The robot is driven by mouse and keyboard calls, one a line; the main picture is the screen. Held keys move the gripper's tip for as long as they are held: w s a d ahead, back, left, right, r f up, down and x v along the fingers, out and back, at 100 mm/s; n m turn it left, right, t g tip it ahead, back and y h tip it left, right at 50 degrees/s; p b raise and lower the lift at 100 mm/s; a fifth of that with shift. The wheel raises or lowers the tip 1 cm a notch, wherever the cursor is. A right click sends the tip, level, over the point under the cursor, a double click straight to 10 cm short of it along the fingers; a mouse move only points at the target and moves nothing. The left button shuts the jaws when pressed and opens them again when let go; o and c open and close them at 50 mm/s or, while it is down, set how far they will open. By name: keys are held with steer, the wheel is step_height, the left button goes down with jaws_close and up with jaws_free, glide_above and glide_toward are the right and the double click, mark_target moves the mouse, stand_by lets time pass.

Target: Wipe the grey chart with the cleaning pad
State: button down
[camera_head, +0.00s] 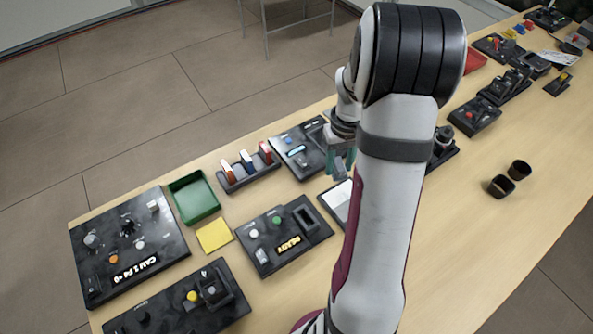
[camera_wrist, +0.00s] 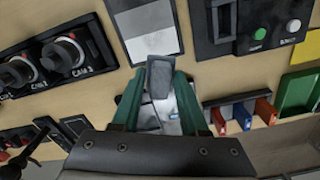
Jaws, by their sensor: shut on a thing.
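The grey chart (camera_head: 336,204) lies flat on the table, partly hidden behind my arm in the head view. In the wrist view the chart (camera_wrist: 147,32) shows a pale sheet with a dark border, just beyond my fingertips. My gripper (camera_head: 341,162) has teal fingers and hangs near the chart's far edge. In the wrist view my gripper (camera_wrist: 159,77) is shut on a dark grey block, the cleaning pad (camera_wrist: 159,70). The pad sits between the fingertips and appears beside or over the chart's edge. I cannot tell whether it touches the table.
A READY panel (camera_head: 283,236) lies left of the chart, and a panel with blue lights (camera_head: 298,146) lies behind. A rack of coloured pieces (camera_head: 248,177), a green tray (camera_head: 193,198) and a yellow square (camera_head: 214,235) are left. Dark cups (camera_head: 501,186) stand right, with clear table around.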

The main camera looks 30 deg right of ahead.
mark_target(338, 190)
steer(key=shift+s+d+f, duration=0.2)
steer(key=shift+s+d, duration=0.05)
steer(key=shift+d, duration=0.25)
steer(key=shift+f, duration=3.55)
steer(key=shift+s+f, duration=0.2)
steer(key=shift+f, duration=0.1)
steer(key=shift+s, duration=1.8)
steer(key=shift+w, duration=2)
steer(key=shift+r, duration=4)
